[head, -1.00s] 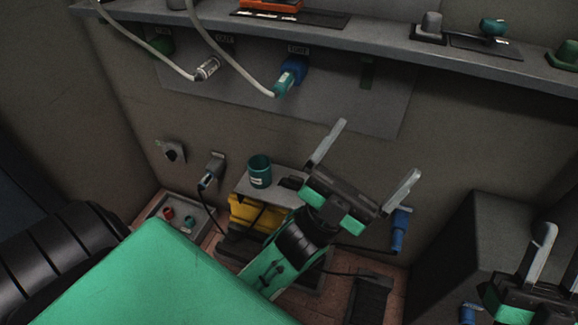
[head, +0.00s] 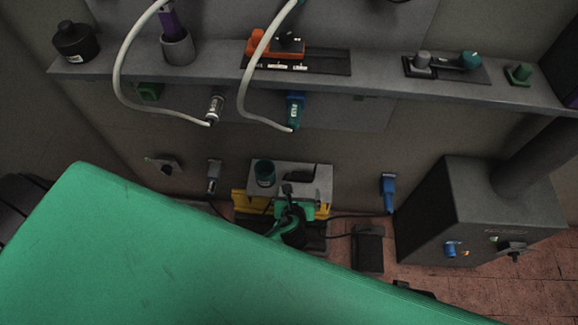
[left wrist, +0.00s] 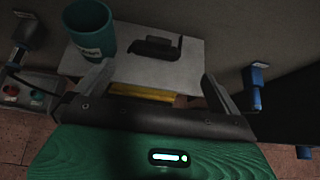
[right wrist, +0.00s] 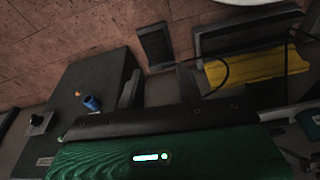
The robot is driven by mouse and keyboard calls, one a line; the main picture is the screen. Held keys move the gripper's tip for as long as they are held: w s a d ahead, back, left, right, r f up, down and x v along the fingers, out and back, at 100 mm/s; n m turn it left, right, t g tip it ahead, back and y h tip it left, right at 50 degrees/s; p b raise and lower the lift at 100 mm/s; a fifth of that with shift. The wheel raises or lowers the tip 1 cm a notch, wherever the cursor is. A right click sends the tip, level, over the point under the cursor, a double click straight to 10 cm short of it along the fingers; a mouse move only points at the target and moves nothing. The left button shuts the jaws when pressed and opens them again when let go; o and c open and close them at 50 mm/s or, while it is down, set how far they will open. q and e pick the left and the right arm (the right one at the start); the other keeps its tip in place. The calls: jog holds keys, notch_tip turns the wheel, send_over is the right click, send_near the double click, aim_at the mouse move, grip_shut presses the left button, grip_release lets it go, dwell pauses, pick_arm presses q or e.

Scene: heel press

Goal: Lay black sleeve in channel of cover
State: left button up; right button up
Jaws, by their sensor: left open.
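A small black piece (head: 300,172), which may be the sleeve, lies on a grey plate (head: 317,190) on a low stand at the wall. In the left wrist view the black piece (left wrist: 155,48) lies on the bare grey plate (left wrist: 125,72), past my fingers. I cannot make out a channel or tell which part is the cover. My left gripper (head: 289,205) is at the near edge of the plate. In its wrist view its fingers (left wrist: 157,78) are apart with nothing between them. My right gripper (right wrist: 159,85) shows only in its wrist view, fingers apart and empty.
A teal cup (head: 264,172) stands on the plate's left part. Yellow parts (right wrist: 255,68) are under the plate. A shelf (head: 210,72) with hanging cables runs above.

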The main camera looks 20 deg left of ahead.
aim_at(299, 178)
pick_arm(q)
jog(key=x, duration=0.2)
jog(key=b+x, duration=0.1)
jog(key=x, duration=0.4)
jog(key=shift+a+f+b, duration=0.35)
jog(key=shift+f+b, duration=0.05)
jog(key=shift+f, duration=0.05)
jog(key=b+x, duration=0.1)
jog(key=x, duration=0.4)
jog(key=shift+w+d+f+b, duration=0.15)
jog(key=shift+d+f+b, duration=0.05)
jog(key=shift+b, duration=0.2)
jog(key=shift+w+a+f, duration=0.1)
jog(key=shift+w+f, duration=0.1)
jog(key=shift+w, duration=0.15)
jog(key=c, duration=1)
pick_arm(e)
notch_tip(299, 178, up, 7)
jog(key=shift+t, duration=0.3)
pick_arm(q)
jog(key=shift+r, duration=0.1)
pick_arm(e)
jog(key=shift+s+r, duration=0.1)
jog(key=shift+r, duration=0.05)
